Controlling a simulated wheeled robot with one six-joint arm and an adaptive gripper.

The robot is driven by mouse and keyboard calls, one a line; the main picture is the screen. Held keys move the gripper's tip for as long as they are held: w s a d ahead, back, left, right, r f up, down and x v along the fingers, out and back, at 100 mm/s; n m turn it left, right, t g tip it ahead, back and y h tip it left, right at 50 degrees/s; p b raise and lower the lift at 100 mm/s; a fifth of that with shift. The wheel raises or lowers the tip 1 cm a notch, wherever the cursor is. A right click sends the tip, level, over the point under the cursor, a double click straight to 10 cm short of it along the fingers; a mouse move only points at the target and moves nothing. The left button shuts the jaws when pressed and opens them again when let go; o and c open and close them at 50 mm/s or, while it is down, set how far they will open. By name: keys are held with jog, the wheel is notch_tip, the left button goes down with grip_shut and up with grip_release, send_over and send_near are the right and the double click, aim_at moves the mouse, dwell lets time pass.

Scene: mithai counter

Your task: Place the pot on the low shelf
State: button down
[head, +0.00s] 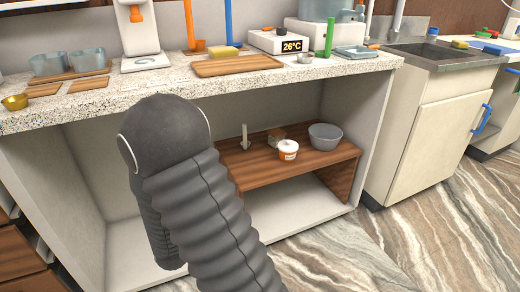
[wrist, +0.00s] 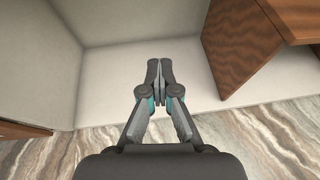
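The low shelf (head: 257,165) is a brown wooden board inside the open bay under the counter. A small white pot (head: 288,149) with an orange label stands upright on it, near the front edge. In the wrist view, my gripper (wrist: 160,72) points down over the pale floor of the bay. Its fingertips are together with nothing between them. The shelf's side shows at the upper right of that view (wrist: 244,42), apart from the fingers. The pot is not in the wrist view. In the head view my arm hides the gripper.
On the shelf are also a grey bowl (head: 325,136), a brown block (head: 276,135) and a pale upright stick (head: 245,137). The speckled counter (head: 165,80) overhangs the bay. A sink cabinet (head: 425,135) stands right. The bay floor below my gripper is clear.

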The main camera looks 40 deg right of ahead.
jog(key=w+d+r+m+g+h+b, duration=0.2)
jog(key=w+d+r+m+h, duration=0.15)
jog(key=d, duration=0.45)
jog(key=w+d+r+m+g+h+b, duration=0.2)
jog(key=w+d+r+m+h+b, duration=0.15)
jog(key=d, duration=0.45)
jog(key=s+d+r+m+g+b, duration=0.2)
jog(key=d+m+g, duration=0.1)
jog(key=d, duration=0.3)
jog(key=s+d+r+m+g+h+b, duration=0.1)
jog(key=s+d+r+m+g, duration=0.1)
jog(key=d, duration=0.4)
jog(key=s+d+r+m+g+b, duration=0.2)
jog(key=s+d+m+g, duration=0.1)
jog(key=d+g, duration=0.3)
jog(key=shift+d+r+m+g+h+b, duration=0.35)
jog(key=shift+d+m, duration=0.25)
jog(key=shift+m, duration=0.3)
